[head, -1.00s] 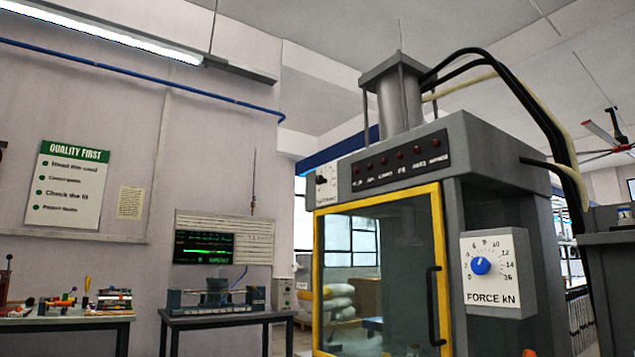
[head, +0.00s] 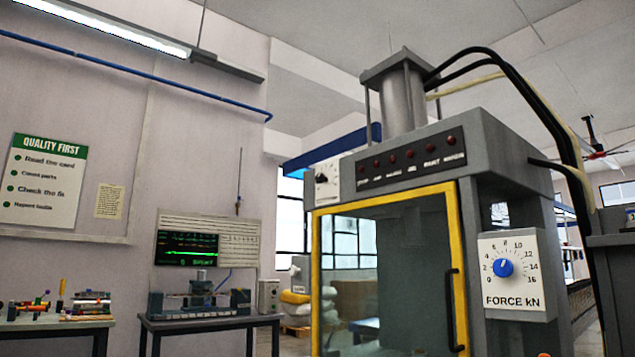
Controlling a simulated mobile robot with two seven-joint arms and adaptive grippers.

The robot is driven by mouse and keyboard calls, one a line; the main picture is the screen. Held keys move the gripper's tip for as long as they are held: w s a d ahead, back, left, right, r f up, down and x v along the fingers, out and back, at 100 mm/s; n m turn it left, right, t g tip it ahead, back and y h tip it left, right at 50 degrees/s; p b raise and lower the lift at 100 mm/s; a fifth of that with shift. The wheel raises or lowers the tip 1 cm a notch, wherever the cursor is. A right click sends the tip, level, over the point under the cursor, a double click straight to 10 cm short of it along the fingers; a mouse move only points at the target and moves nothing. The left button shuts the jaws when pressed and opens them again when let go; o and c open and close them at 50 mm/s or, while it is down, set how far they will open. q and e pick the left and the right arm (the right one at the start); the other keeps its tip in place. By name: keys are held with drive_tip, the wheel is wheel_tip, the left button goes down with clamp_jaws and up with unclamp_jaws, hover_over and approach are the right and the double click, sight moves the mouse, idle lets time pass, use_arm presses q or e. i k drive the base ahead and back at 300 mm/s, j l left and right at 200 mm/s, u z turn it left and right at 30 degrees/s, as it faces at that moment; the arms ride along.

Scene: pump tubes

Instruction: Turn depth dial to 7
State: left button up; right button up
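A dial plate (head: 512,275) labelled FORCE kN is on the front right of the grey press (head: 500,170). Its blue knob (head: 503,268) sits inside a printed scale that runs up to 16. A smaller white plate with a black knob (head: 322,180) is at the upper left of the press front; its label is too small to read. I see no dial clearly marked depth. Neither of my grippers is in view.
The press has a yellow-framed glass door (head: 385,275) with a black handle (head: 453,305). A row of dark red lamps (head: 412,160) is above it. A bench (head: 205,320) with a fixture and a bench (head: 55,325) with tools stand at the left.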

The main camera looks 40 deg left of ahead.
sight(320, 177)
drive_tip(key=j+z, duration=0.15)
drive_tip(key=j, duration=0.3)
drive_tip(key=k+j+z, duration=0.1)
drive_tip(key=j, duration=0.35)
drive_tip(key=j+z, duration=0.15)
drive_tip(key=j, duration=0.3)
drive_tip(key=k+j+z, duration=0.1)
drive_tip(key=j, duration=0.3)
drive_tip(key=k+j+z, duration=0.15)
drive_tip(key=j, duration=0.3)
